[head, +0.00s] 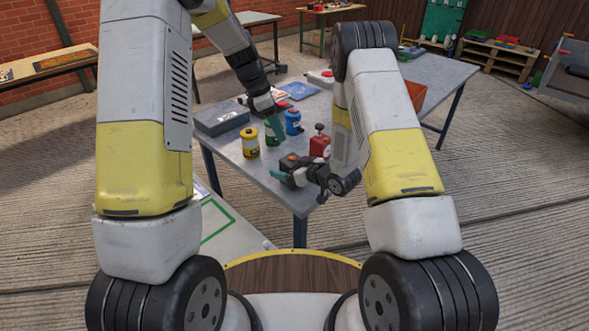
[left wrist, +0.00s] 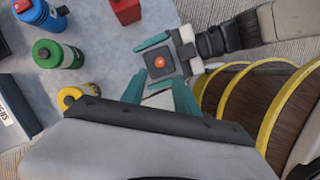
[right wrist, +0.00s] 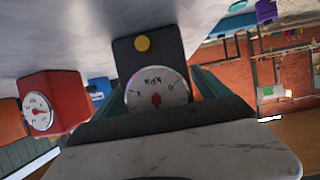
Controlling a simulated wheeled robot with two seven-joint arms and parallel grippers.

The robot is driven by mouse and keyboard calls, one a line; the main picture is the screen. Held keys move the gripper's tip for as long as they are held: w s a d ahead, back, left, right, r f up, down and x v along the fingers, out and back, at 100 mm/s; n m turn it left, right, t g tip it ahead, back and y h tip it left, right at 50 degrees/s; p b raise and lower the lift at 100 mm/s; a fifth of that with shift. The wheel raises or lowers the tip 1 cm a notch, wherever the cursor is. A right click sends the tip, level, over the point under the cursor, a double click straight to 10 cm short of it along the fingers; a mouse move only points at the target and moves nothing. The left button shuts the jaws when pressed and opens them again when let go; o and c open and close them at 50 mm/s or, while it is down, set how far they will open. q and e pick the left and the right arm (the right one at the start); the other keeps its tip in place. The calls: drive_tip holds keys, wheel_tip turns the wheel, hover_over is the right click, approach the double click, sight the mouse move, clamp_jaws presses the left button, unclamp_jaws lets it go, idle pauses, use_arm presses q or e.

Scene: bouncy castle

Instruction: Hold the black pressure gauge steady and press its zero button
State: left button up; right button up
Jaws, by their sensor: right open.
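The black pressure gauge (head: 290,163) stands near the front edge of the grey table. In the left wrist view the gauge shows from above with an orange domed button (left wrist: 159,62). In the right wrist view its white kPa dial (right wrist: 158,88) and a yellow disc (right wrist: 142,43) on its front show upside down. My right gripper (head: 300,177) is open, with one teal finger on either side of the gauge; I cannot tell if they touch it. My left gripper (left wrist: 160,97) is open and empty, held above and apart from the gauge.
A red gauge (head: 320,146) stands just behind the black one. Yellow (head: 250,142), green (left wrist: 60,54) and blue (head: 293,121) canisters stand on the table, near my left gripper. A grey case (head: 222,117) lies at the table's left edge, and an orange bin (head: 416,93) is farther back.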

drive_tip(key=shift+w+a+f, duration=0.15)
drive_tip(key=shift+w+a, duration=0.05)
drive_tip(key=shift+a, duration=0.05)
drive_tip(key=c, duration=1.7)
use_arm(q)
drive_tip(key=shift+c, duration=0.5)
use_arm(e)
clamp_jaws()
use_arm(q)
clamp_jaws()
